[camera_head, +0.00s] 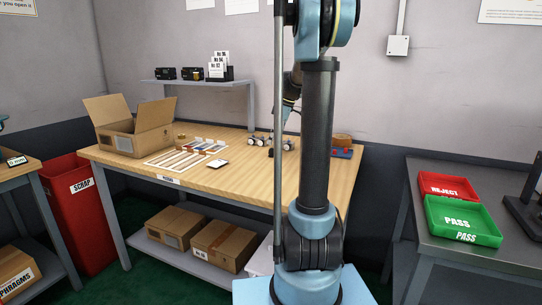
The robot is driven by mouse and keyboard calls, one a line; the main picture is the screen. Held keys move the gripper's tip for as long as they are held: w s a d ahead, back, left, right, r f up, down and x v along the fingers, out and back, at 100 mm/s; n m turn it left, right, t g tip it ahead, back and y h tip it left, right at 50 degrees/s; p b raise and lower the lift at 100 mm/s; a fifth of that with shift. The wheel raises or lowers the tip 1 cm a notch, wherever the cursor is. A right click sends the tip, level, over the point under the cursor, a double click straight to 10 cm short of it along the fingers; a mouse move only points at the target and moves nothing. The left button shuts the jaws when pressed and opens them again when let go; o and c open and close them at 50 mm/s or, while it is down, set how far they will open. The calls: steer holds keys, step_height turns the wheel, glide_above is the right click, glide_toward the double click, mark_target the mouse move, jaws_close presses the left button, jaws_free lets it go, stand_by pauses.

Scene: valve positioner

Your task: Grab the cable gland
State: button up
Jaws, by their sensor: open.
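I cannot tell for sure which small part is the cable gland. Several small metallic fittings (259,141) stand in a row on the wooden workbench (225,174), partly behind my arm. A small brass-coloured part (181,136) sits beside the open cardboard box. My gripper (281,126) is partly seen behind my arm's column, pointing down above the row of fittings. It is open, and I see nothing held in it. Its fingertips are too small and too covered to show their exact gap to the fittings.
Red REJECT (447,187) and green PASS (462,221) trays stand on the right table.

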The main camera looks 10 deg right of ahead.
mark_target(271, 149)
steer(key=shift+x, duration=2.85)
steer(key=c, duration=0.8)
